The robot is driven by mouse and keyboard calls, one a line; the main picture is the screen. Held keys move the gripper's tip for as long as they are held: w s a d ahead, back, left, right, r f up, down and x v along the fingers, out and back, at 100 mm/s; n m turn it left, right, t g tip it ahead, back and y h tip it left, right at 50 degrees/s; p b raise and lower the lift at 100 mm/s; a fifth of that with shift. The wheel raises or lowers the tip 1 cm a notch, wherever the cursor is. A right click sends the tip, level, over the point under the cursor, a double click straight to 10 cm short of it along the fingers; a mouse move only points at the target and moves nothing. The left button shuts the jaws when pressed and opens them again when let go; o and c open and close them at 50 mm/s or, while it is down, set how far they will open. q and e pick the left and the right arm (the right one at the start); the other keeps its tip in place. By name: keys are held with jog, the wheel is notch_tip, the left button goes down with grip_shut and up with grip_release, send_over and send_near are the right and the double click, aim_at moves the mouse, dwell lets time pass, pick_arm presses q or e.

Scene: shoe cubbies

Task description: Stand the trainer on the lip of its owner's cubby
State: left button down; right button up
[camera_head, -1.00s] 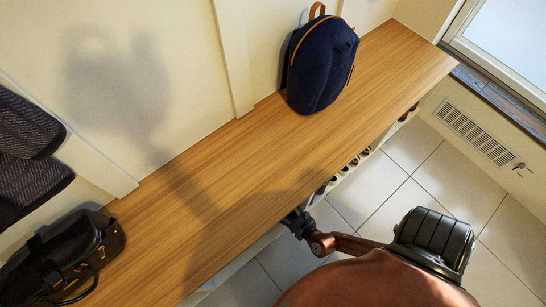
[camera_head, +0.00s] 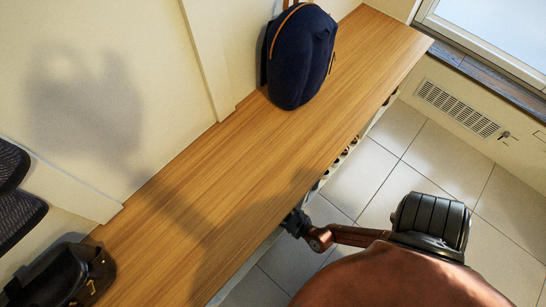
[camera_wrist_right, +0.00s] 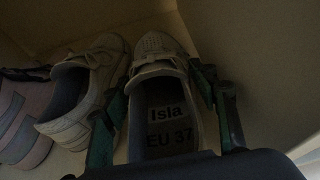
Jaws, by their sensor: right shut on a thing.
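A pale trainer (camera_wrist_right: 155,62) shows in the right wrist view, its insole printed "Isla EU 37". My right gripper (camera_wrist_right: 163,100) is shut on it, with one finger on each side of the shoe. In the head view my right gripper (camera_head: 294,223) is at the bench's front edge, partly hidden by the bench top. A second pale shoe (camera_wrist_right: 78,128) stands close on the left in the wrist view, with a pinkish shoe (camera_wrist_right: 22,125) beyond it. The space around the shoes is dark, and no lip or cubby name is readable. My left gripper is out of view.
The wooden bench top (camera_head: 235,170) is bare in the middle. A navy backpack (camera_head: 300,55) stands towards its far end and a black bag (camera_head: 62,278) lies at the near left. Several shoes (camera_head: 345,155) show below the front edge. The tiled floor (camera_head: 400,165) is clear.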

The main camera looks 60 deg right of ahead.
jog(key=o, duration=1.2)
jog(key=shift+f, duration=0.1)
jog(key=shift+o, duration=0.2)
jog(key=shift+s+r, duration=0.2)
jog(key=p+v, duration=0.4)
jog(key=v, duration=0.6)
jog(key=shift+s+a+r+p, duration=0.1)
jog(key=shift+s+r+p, duration=0.15)
jog(key=shift+s+p, duration=0.15)
pick_arm(q)
jog(key=shift+w+d+r+n+g, duration=0.2)
jog(key=shift+r+g, duration=0.3)
jog(key=shift+r, duration=0.4)
jog(key=shift+w+d+r+n+g, duration=0.15)
jog(key=shift+w+d+r+g, duration=0.25)
jog(key=shift+r, duration=0.5)
jog(key=shift+w+d+r+n+g, duration=0.1)
jog(key=shift+w+r+n+g, duration=0.1)
jog(key=shift+r+g, duration=0.55)
pick_arm(e)
jog(key=shift+s+a, duration=0.1)
jog(key=shift+s, duration=0.25)
pick_arm(q)
jog(key=shift+a+r, duration=0.1)
jog(key=shift+r, duration=0.05)
